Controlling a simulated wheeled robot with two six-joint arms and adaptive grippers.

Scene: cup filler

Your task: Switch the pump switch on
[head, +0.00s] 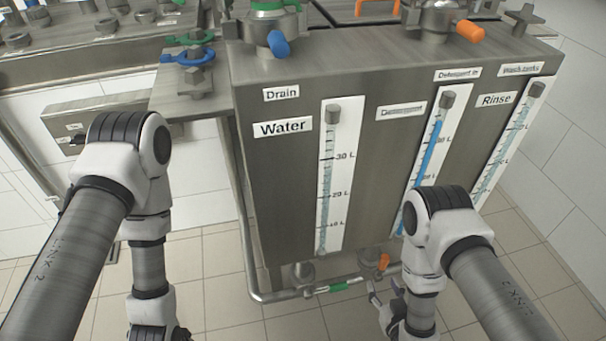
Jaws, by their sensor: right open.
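I see no part that I can name for sure as the pump switch. A grey metal box (98,118) at the left carries small labels and a dark knob or switch (77,140), partly hidden behind my left arm; its labels are too small to read. My right gripper (381,293) shows low in the picture, in front of the tank's lower pipes, open and empty, well to the right of that box. My left arm reaches down at the left, and its gripper is below the picture's edge.
A steel tank (285,190) with Water, Detergent and Rinse gauges fills the middle and right. Valves with blue (278,44) and orange (470,31) handles sit on top. A pipe (275,297) with a green band runs low in front.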

